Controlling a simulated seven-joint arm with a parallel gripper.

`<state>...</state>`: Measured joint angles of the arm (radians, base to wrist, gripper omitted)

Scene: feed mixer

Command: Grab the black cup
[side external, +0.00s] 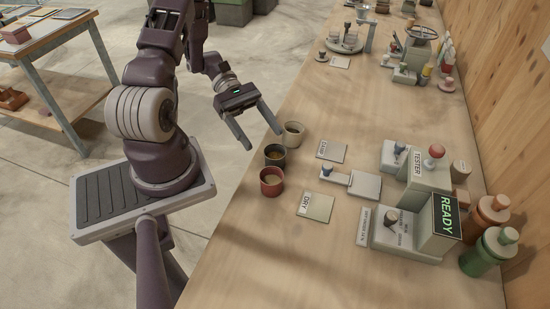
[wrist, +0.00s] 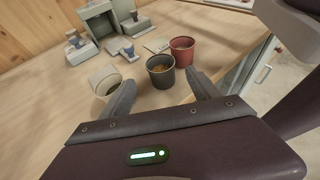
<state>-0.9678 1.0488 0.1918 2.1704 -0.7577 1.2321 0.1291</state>
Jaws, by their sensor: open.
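The black cup (side external: 275,155) stands upright on the wooden bench near its left edge, between a beige cup (side external: 292,134) and a red cup (side external: 271,181). In the wrist view the black cup (wrist: 161,70) is just beyond and between my fingertips, with something orange-brown inside it. My gripper (side external: 265,140) is open and empty, above and to the left of the cups in the side view. In the wrist view the left finger of my gripper (wrist: 160,95) overlaps the beige cup (wrist: 104,82), and the red cup (wrist: 182,50) is beyond the right finger.
Two flat cards, the one labelled DRY (side external: 316,206) and another (side external: 331,151), lie right of the cups. A small scale-like device (side external: 352,182), a tester box (side external: 425,165) and a READY display (side external: 440,214) stand farther right. Bare bench lies in front of the red cup.

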